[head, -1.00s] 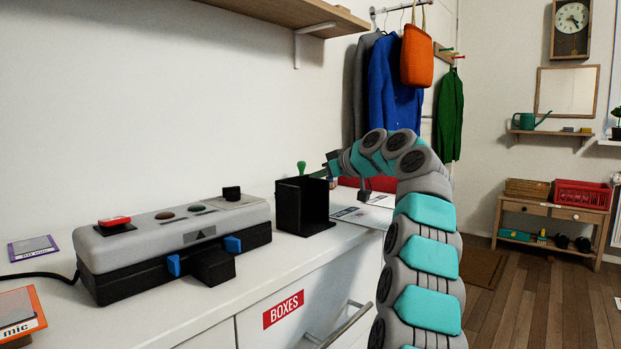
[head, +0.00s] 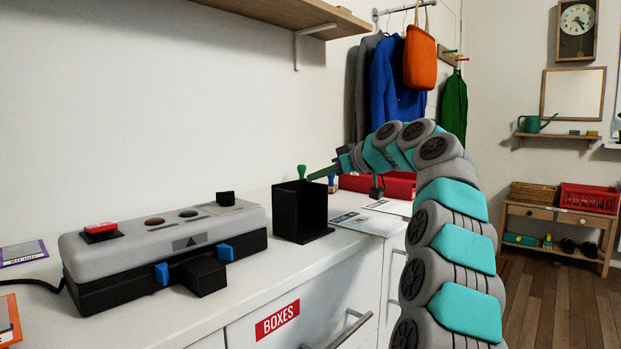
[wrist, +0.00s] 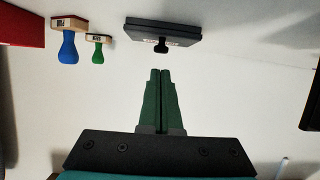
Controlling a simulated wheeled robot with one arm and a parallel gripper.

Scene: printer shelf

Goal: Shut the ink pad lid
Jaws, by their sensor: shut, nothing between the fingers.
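The ink pad (wrist: 163,31) is a flat dark grey box with a pale label and a black knob on its near edge, at the top centre of the wrist view. Its upper and lower layers look stacked flat, but I cannot tell whether the lid is fully down. My gripper (wrist: 160,71) is shut and empty, its green fingers pointing at the knob with a gap between. In the head view my gripper (head: 312,177) is beside the top of the black bin; I cannot make out the ink pad there.
Blue stamp (wrist: 69,46) and green stamp (wrist: 98,48) stand left of the pad, with a red box (wrist: 20,24) beyond. The open black bin (head: 300,212) stands on the white counter near my gripper. A grey machine (head: 165,250) is at left. Papers (head: 362,221) lie right of the bin.

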